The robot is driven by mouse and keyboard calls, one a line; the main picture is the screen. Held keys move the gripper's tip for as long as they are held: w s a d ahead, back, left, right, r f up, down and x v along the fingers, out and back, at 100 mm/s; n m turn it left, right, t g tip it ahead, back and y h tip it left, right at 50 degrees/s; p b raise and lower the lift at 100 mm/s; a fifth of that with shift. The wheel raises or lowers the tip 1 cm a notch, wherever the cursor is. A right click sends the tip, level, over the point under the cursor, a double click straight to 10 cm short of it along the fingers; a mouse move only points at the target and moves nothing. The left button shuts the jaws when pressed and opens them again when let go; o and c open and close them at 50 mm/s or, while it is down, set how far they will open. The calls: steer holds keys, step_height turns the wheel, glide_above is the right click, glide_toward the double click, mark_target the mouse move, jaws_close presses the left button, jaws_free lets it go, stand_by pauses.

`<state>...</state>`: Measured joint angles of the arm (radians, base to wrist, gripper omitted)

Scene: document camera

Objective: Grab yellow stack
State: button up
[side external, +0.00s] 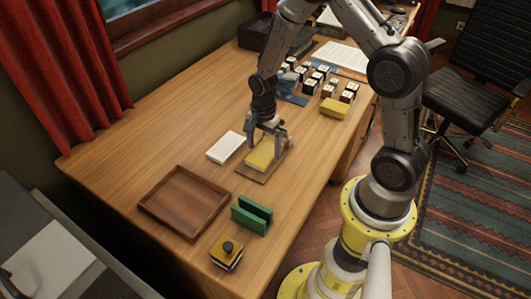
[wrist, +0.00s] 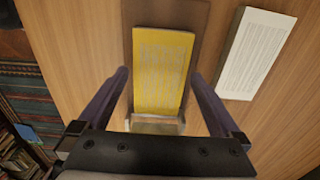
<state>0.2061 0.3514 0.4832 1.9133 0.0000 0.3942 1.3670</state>
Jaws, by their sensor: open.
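The yellow stack (side external: 261,153) is a block of yellow sheets with printed lines on top. It lies on a thin brown board (side external: 249,174) on the desk. In the wrist view the yellow stack (wrist: 161,68) sits between my two fingers. My gripper (side external: 267,138) is open, its fingers on either side of the stack with a gap to each side. My arm partly hides the stack's far end in the side view. A second yellow block (side external: 334,108) lies farther back, near the small boxes.
A white stack (side external: 226,147) lies close beside the board, also in the wrist view (wrist: 256,52). An empty wooden tray (side external: 185,203), a green holder (side external: 252,215) and a yellow-black block with a knob (side external: 226,252) stand nearer. Several small boxes (side external: 318,78) stand at the back.

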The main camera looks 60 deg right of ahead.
steer(key=shift+f, duration=0.65)
steer(key=c, duration=1.2)
steer(key=shift+r, duration=0.15)
